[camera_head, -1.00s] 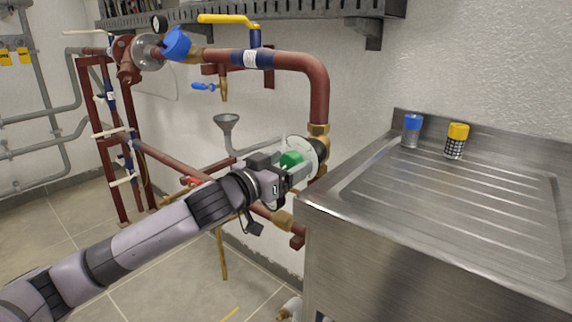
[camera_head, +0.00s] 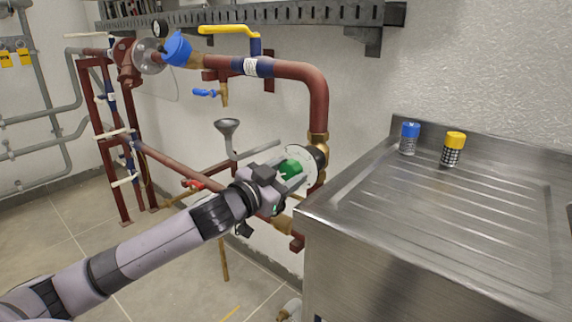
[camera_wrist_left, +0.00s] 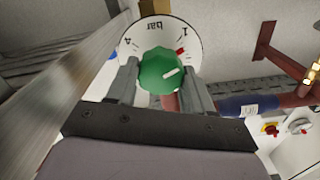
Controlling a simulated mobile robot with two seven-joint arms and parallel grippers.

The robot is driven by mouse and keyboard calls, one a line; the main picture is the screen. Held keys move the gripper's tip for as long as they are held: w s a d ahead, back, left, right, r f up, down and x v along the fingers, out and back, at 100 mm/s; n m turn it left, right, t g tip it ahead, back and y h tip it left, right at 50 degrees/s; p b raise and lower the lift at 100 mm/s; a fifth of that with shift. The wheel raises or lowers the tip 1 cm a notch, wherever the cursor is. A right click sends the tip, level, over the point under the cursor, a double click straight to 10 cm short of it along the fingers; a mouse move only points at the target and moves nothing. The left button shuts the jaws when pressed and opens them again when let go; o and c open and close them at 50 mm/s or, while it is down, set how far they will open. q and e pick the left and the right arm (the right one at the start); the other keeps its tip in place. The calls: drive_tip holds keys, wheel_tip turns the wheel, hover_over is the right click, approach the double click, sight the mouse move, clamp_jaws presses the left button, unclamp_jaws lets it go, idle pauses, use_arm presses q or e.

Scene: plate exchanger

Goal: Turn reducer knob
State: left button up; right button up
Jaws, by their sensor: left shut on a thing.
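The green reducer knob (camera_head: 291,170) sits in front of a round white dial on the red pipe, left of the steel counter. In the left wrist view the knob (camera_wrist_left: 162,72) shows a white pointer line, and the dial (camera_wrist_left: 160,30) behind it reads "bar" with the numbers 1 and 4 and a red mark. My left gripper (camera_head: 284,182) has its fingers on both sides of the knob and is shut on it. The fingers (camera_wrist_left: 164,85) also show in the left wrist view. My right gripper is not in view.
The steel counter (camera_head: 450,215) stands close on the right, with a blue-capped shaker (camera_head: 410,139) and a yellow-capped shaker (camera_head: 452,149) on it. A yellow-handled valve (camera_head: 229,30), a blue valve handle (camera_head: 206,92) and a grey funnel (camera_head: 227,127) are nearby.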

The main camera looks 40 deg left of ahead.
use_arm(q)
drive_tip(key=m+p, duration=0.2)
drive_tip(key=m, duration=0.1)
drive_tip(key=shift+r+m+p, duration=0.15)
drive_tip(key=shift+m+p, duration=0.55)
drive_tip(key=shift+m, duration=0.1)
drive_tip(key=shift+m+p, duration=0.3)
drive_tip(key=shift+m, duration=0.2)
drive_tip(key=m+p, duration=0.2)
drive_tip(key=m, duration=0.1)
drive_tip(key=shift+m, duration=0.3)
drive_tip(key=shift+d+m+p, duration=0.1)
drive_tip(key=shift+m+p, duration=0.5)
drive_tip(key=shift+m, duration=0.6)
drive_tip(key=shift+f+m+p, duration=0.2)
drive_tip(key=shift+m+p, duration=0.2)
drive_tip(key=shift+m, duration=0.7)
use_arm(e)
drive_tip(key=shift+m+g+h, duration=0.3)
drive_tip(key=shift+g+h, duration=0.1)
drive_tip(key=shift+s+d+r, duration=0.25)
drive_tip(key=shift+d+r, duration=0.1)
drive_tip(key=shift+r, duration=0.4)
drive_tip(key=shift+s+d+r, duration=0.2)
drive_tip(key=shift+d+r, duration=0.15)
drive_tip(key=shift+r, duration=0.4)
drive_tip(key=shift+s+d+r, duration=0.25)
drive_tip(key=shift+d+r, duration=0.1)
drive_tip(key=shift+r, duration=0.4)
